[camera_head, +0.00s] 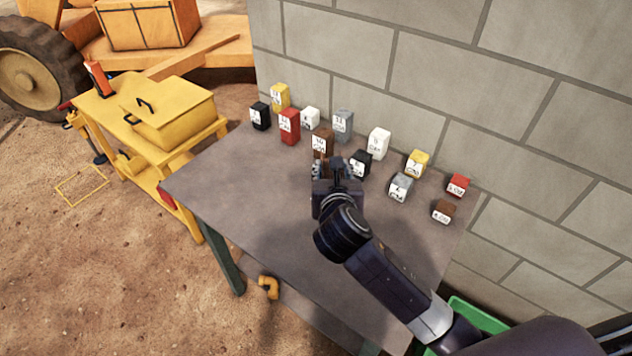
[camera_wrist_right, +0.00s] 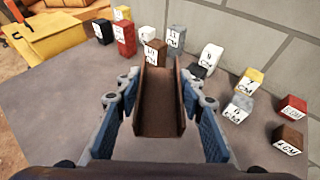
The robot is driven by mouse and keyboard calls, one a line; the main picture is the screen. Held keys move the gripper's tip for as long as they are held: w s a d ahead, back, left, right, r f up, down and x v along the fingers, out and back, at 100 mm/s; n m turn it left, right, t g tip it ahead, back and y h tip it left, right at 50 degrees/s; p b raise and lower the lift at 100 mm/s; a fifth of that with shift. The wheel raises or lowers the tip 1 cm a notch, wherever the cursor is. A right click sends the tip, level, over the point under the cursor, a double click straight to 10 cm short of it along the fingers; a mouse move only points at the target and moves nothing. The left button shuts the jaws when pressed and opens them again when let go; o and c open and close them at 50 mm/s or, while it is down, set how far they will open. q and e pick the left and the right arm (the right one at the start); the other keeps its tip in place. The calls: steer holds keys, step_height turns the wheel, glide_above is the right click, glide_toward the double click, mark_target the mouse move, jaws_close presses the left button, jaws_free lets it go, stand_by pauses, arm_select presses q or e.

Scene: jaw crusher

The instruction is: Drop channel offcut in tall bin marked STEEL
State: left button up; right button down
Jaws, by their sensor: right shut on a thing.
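My right gripper (camera_head: 335,170) is over the grey table and shut on the channel offcut. In the right wrist view, the channel offcut (camera_wrist_right: 160,102) is a rusty brown U-shaped piece. It lies lengthwise between the blue finger pads of my right gripper (camera_wrist_right: 160,112), its open side toward the camera. I cannot tell whether it touches the table. No bin marked STEEL shows in either view. My left gripper is out of view.
Several labelled colour blocks stand on the grey table (camera_head: 250,195) along the block wall (camera_head: 430,60). A green container (camera_head: 480,318) shows partly at lower right, behind my arm. A yellow bench (camera_head: 170,130) with a lidded box stands left. The table's front left is clear.

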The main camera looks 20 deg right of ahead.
steer(key=shift+n+y, duration=0.7)
steer(key=shift+y, duration=0.2)
steer(key=w+r, duration=0.2)
steer(key=w+d+r, duration=0.1)
steer(key=r, duration=0.1)
steer(key=shift+w+d+r+p, duration=0.1)
steer(key=shift+w+d+p, duration=0.05)
steer(key=shift+w+p, duration=0.2)
steer(key=shift+w, duration=0.2)
step_height(320, 180, down, 15)
steer(key=shift+w+f, duration=0.1)
steer(key=shift+f, duration=0.05)
steer(key=shift+f+b, duration=0.45)
steer(key=shift+f, duration=1.9)
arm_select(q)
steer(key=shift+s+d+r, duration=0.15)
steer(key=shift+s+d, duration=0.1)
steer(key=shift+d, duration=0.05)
arm_select(e)
steer(key=shift+f, duration=0.15)
steer(key=c, duration=1.3)
jaws_free()
